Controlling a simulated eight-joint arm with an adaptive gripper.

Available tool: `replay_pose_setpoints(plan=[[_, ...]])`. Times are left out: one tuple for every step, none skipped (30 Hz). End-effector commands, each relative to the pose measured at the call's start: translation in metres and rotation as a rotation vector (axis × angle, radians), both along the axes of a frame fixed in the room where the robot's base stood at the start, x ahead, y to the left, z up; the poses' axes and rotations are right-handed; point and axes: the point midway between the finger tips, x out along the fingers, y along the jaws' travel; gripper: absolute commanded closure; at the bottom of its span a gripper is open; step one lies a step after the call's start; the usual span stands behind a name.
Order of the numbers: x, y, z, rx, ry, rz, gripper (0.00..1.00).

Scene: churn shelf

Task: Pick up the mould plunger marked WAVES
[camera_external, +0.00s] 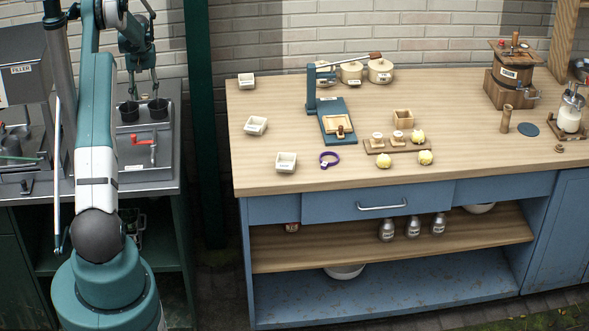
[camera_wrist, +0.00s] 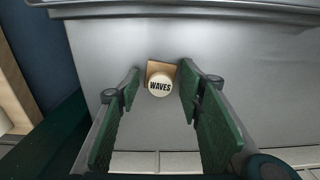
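The mould plunger marked WAVES (camera_wrist: 160,86) shows in the wrist view as a round cream top with black letters over a square wooden block. It sits against a plain grey metal surface. My gripper (camera_wrist: 160,73) is open, with one green-padded finger on each side of the plunger and a small gap on both sides. I cannot tell how far below the fingertips the plunger is. In the external view my gripper (camera_external: 142,92) points down over the grey metal counter at the left. I cannot make out the WAVES plunger there.
Two black cups (camera_external: 128,111) and a red-handled tap (camera_external: 146,142) are on the metal counter (camera_external: 160,182). A filler machine (camera_external: 22,66) stands left. The wooden table (camera_external: 265,178) holds a blue press (camera_external: 337,122), white boxes, a wooden board with two small plungers (camera_external: 377,140), and a churn (camera_external: 512,78).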

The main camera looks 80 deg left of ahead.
Motion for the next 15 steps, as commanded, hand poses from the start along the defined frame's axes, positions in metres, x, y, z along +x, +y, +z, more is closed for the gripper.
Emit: replay_pose_setpoints(plan=[[0.0, 0.0, 0.0, 0.0, 0.0, 0.0, 0.62], [0.0, 0.0, 0.0001, 0.0, 0.0, 0.0, 0.62], [0.0, 0.0, 0.0001, 0.0, 0.0, 0.0, 0.62], [0.0, 0.0, 0.0001, 0.0, 0.0, 0.0, 0.62], [0.0, 0.0, 0.0001, 0.0, 0.0, 0.0, 0.62], [0.0, 0.0, 0.0001, 0.0, 0.0, 0.0, 0.62], [0.0, 0.0, 0.0001, 0.0, 0.0, 0.0, 0.62], [0.0, 0.0, 0.0001, 0.0, 0.0, 0.0, 0.62], [0.0, 0.0, 0.0001, 0.0, 0.0, 0.0, 0.62], [0.0, 0.0, 0.0001, 0.0, 0.0, 0.0, 0.62], [0.0, 0.0, 0.0001, 0.0, 0.0, 0.0, 0.62], [0.0, 0.0, 0.0002, 0.0, 0.0, 0.0, 0.62], [0.0, 0.0, 0.0002, 0.0, 0.0, 0.0, 0.65], [0.0, 0.0, 0.0002, 0.0, 0.0, 0.0, 0.69], [0.0, 0.0, 0.0002, 0.0, 0.0, 0.0, 0.74]])
